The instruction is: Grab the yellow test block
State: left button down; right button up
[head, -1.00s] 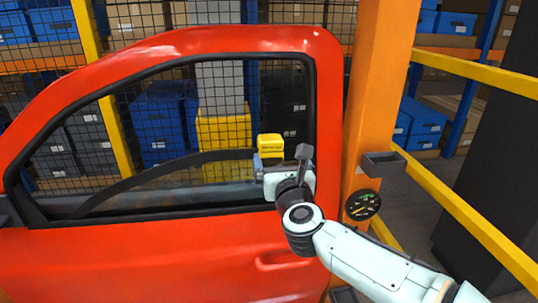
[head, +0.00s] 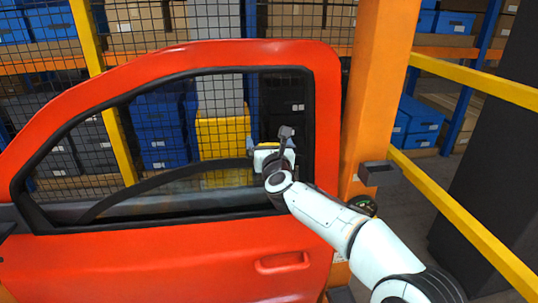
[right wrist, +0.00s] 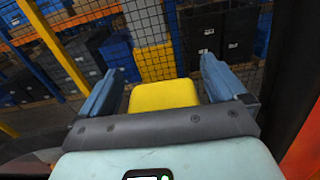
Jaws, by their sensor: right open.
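The yellow test block (right wrist: 163,95) lies between the two blue fingers of my right gripper (right wrist: 158,64) in the right wrist view. The fingers stand apart on either side, with a gap showing at each side of the block. In the head view my right gripper (head: 266,148) is in front of the window opening of the red car door (head: 190,258), near its right side. There the block is almost wholly hidden behind the gripper. My left gripper is not in view.
An orange pillar (head: 373,90) with a small dark box (head: 378,173) stands right of the door. Yellow rails (head: 470,225) run further right. Behind the window are wire mesh, a yellow bin (head: 222,138) and shelves with blue boxes (head: 158,120).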

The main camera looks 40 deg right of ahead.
jog(key=shift+s, duration=0.1)
jog(key=shift+c, duration=0.3)
jog(key=shift+r, duration=0.1)
jog(key=c, duration=1.3)
